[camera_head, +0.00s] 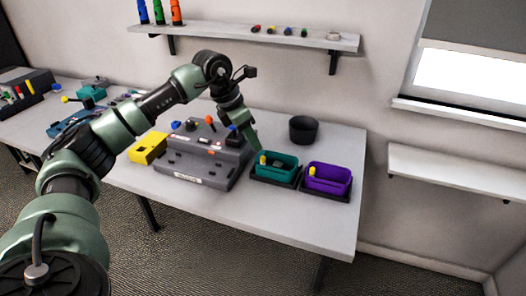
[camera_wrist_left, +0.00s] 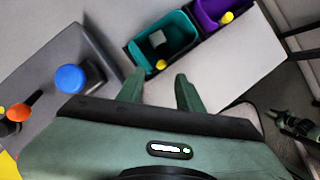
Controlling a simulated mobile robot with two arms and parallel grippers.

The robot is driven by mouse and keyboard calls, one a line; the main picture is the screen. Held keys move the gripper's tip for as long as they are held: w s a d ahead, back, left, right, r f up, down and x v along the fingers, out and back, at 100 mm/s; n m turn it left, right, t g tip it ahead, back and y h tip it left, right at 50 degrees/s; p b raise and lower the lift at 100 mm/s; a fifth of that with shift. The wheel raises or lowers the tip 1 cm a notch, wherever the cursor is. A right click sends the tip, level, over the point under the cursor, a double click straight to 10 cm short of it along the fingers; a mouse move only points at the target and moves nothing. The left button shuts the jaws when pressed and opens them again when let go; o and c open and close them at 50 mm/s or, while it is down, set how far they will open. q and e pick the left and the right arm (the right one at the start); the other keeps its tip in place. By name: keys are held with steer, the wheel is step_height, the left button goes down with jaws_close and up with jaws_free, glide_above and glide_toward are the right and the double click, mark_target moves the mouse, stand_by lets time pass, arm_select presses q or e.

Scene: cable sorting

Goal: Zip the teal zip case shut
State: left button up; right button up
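The teal zip case (camera_head: 274,175) sits in a dark tray on the right part of the table. Its top is open, and a small grey item shows inside. A yellow pull (camera_head: 263,159) is at its left end; the wrist view also shows this pull (camera_wrist_left: 161,64) at the near end of the teal case (camera_wrist_left: 180,22). My left gripper (camera_head: 257,147) is above and just behind the case's left end in the head view. In the wrist view its two fingers are apart with nothing between them, short of the yellow pull. My right gripper is not in view.
A purple case (camera_head: 331,187) with a yellow pull stands right beside the teal one. A grey device (camera_head: 190,182) with knobs and a yellow block (camera_head: 147,148) are to the left. A black round bowl (camera_head: 303,130) stands behind. The table's front right is clear.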

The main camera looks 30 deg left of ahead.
mark_target(263, 157)
arm_select(q)
steer(key=p+x, duration=0.1)
steer(key=x, duration=0.6)
steer(key=shift+d, duration=0.2)
steer(key=shift+r, duration=0.1)
jaws_close()
stand_by(1.0)
